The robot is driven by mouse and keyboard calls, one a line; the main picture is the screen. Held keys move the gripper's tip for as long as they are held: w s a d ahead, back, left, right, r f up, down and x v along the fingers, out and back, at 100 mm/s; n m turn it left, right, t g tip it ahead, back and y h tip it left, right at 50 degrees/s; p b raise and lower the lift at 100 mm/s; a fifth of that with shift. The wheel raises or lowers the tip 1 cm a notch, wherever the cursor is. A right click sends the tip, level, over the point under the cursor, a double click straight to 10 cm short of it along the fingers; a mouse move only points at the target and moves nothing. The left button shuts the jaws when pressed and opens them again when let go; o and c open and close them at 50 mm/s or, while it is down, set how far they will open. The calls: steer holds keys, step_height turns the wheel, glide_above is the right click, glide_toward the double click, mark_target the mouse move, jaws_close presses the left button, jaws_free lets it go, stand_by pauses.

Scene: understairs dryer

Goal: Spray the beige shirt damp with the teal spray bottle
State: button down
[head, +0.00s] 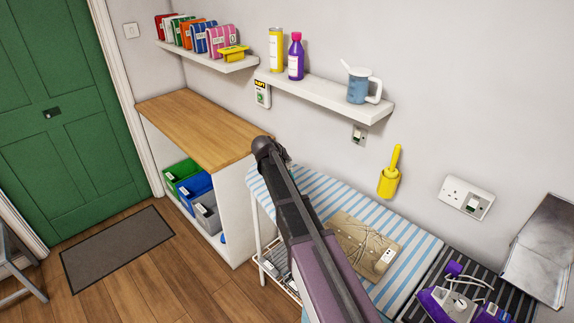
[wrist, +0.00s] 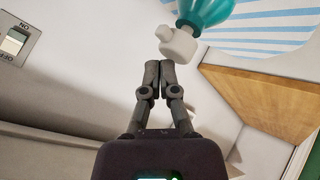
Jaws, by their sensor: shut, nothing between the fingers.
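The beige shirt (head: 352,240) lies flat and creased on the blue-and-white striped ironing board (head: 412,270) in the head view, with a small white tag at its right. The teal spray bottle (wrist: 205,10) shows at the top of the wrist view, its white spray head (wrist: 179,43) nearest to me and its body cut off by the frame edge. I cannot pick it out in the head view, where my arm covers part of the board. My gripper (wrist: 159,65) is shut and empty, its fingertips just below the spray head, apart from the bottle as far as I can tell.
A wooden counter (head: 195,125) with colored bins stands left of the board. Wall shelves hold a purple bottle (head: 296,57), a yellow can (head: 276,50) and a blue jug (head: 359,87). A purple iron (head: 445,303) is at the lower right. Floor is open near the mat (head: 118,245).

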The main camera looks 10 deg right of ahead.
steer(key=shift+f+b, duration=0.55)
stand_by(0.7)
steer(key=shift+r, duration=0.15)
steer(key=shift+r+p, duration=0.95)
steer(key=shift+p, duration=0.15)
steer(key=shift+r+p, duration=2.5)
steer(key=shift+p, duration=0.05)
steer(key=shift+s, duration=0.1)
steer(key=s+f+g+y, duration=0.2)
steer(key=s+g+y, duration=0.1)
steer(key=s, duration=1.3)
steer(key=s+f+g+y, duration=0.3)
steer(key=s, duration=1.4)
steer(key=shift+s+f+g+y, duration=0.3)
steer(key=shift+f, duration=0.05)
